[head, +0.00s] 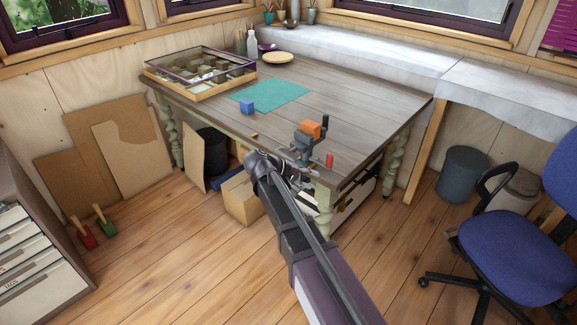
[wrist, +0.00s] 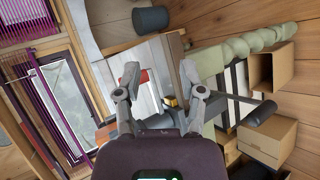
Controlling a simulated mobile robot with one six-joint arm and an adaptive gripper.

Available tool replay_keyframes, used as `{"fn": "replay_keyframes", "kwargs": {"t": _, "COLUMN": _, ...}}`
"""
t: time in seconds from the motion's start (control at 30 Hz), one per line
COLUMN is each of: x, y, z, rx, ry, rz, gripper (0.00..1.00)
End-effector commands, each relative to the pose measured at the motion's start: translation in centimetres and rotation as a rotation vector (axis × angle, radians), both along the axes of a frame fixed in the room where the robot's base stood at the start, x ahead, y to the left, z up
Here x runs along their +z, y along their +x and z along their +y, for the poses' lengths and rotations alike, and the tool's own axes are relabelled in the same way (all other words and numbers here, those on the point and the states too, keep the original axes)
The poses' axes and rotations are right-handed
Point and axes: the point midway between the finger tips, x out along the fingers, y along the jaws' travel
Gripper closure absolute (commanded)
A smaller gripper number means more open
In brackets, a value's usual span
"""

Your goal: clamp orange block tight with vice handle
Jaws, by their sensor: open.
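The orange block (head: 311,129) sits in the top of the grey vice (head: 303,146) at the table's front edge. A red piece (head: 329,161), likely one end of the vice handle, stands to the right below the vice. A red patch also shows beside the left finger in the wrist view (wrist: 144,77). A dark bar with a black knob (wrist: 262,112) reaches out right of my fingers. My gripper (wrist: 160,73) is open, its two fingers spread. In the head view it is in front of the vice, partly hidden by my arm. I cannot tell whether it touches the handle.
A compartment tray (head: 190,91) lies at the back left. Cardboard boxes (head: 240,197) are under the table.

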Motion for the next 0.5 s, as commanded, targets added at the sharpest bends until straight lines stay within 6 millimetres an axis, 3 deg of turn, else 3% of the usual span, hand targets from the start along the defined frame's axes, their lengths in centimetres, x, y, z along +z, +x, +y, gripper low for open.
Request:
{"fn": "replay_keyframes", "kwargs": {"t": 0.03, "x": -0.8, "y": 1.1, "z": 2.4, "rx": 0.025, "ry": -0.052, "rz": -0.023, "gripper": 0.49}}
{"fn": "replay_keyframes", "kwargs": {"t": 0.3, "x": 0.5, "y": 2.9, "z": 12.4, "rx": 0.122, "ry": -0.309, "rz": -0.171, "gripper": 0.49}}
{"fn": "replay_keyframes", "kwargs": {"t": 0.5, "x": 1.5, "y": 2.8, "z": 17.8, "rx": 0.163, "ry": -0.426, "rz": -0.259, "gripper": 0.49}}
